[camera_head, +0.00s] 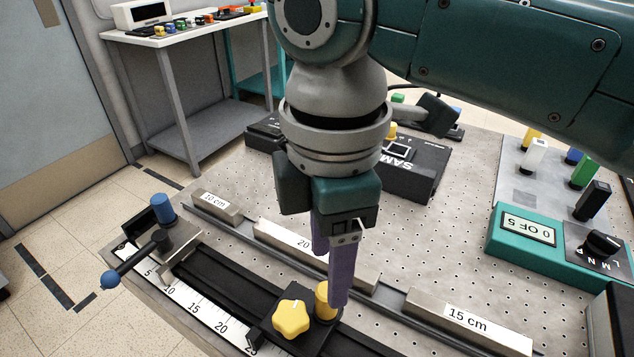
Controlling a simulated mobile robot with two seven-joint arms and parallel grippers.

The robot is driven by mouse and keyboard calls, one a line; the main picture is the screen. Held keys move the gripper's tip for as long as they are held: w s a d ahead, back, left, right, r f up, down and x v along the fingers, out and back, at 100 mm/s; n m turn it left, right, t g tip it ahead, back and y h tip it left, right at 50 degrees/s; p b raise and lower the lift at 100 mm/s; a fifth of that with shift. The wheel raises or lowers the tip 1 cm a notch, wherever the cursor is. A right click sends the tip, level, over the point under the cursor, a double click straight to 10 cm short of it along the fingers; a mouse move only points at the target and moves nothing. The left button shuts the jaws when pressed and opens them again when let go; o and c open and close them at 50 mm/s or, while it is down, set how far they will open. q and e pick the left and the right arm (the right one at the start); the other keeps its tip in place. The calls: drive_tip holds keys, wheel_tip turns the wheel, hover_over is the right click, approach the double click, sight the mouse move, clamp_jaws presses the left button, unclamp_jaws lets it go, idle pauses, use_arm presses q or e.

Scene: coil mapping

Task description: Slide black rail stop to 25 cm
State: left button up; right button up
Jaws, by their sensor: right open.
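The black rail stop (268,333) sits on the black rail (215,283) near the bottom of the view. It carries a yellow star knob (291,319) and an upright yellow post (323,304). A white scale (187,302) runs along the rail's near side; the stop's left side is close to the partly covered 25 mark. My right gripper (330,280) points down at the post with purple fingers, open. One finger overlaps the post's right side in the picture; I cannot tell whether it touches. My left gripper is not in view.
Metal blocks labelled 10 cm (215,208), 20 cm (285,243) and 15 cm (468,325) lie behind the rail. A blue-ended lever (136,260) stands at the rail's left end. A teal display box (525,232) is at right. Perforated board between is mostly clear.

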drive_tip(key=shift+r, duration=1.8)
